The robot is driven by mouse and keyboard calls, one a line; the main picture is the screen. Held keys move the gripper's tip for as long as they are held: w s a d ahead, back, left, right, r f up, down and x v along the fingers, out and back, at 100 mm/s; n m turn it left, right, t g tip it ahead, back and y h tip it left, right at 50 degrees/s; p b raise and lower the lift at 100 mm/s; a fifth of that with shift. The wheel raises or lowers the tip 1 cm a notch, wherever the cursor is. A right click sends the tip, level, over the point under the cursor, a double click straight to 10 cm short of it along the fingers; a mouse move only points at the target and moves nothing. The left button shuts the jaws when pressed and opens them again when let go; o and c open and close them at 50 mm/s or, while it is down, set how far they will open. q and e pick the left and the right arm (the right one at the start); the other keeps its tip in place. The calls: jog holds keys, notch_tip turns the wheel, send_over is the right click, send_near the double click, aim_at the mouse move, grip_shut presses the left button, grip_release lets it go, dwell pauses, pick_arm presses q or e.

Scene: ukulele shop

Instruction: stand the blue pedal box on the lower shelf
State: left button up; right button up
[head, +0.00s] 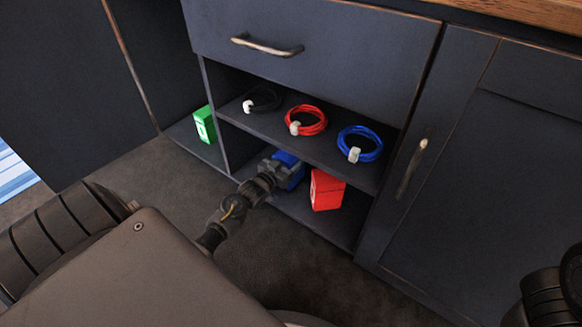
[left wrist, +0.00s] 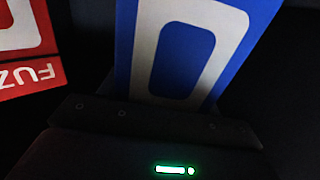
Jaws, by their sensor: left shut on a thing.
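My left gripper (head: 267,175) reaches into the lower shelf (head: 330,227) of the cabinet and is shut on the blue pedal box (head: 289,169). In the head view the box is partly hidden by the gripper and the shelf above. In the left wrist view the blue box (left wrist: 200,45) fills the top middle, with a pale rounded-rectangle mark on its face. I cannot tell whether its base touches the shelf. My right gripper is not in view; only a dark part of my arm shows at the lower right.
A red box (head: 326,190) stands on the lower shelf just right of the blue one; it also shows in the left wrist view (left wrist: 28,45). A green box (head: 205,124) stands in the left bay. Black, red (head: 308,120) and blue cable coils (head: 361,145) lie on the shelf above.

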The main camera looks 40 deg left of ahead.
pick_arm(q)
jog(key=shift+f, duration=0.7)
jog(key=shift+f, duration=0.1)
jog(key=o, duration=1.3)
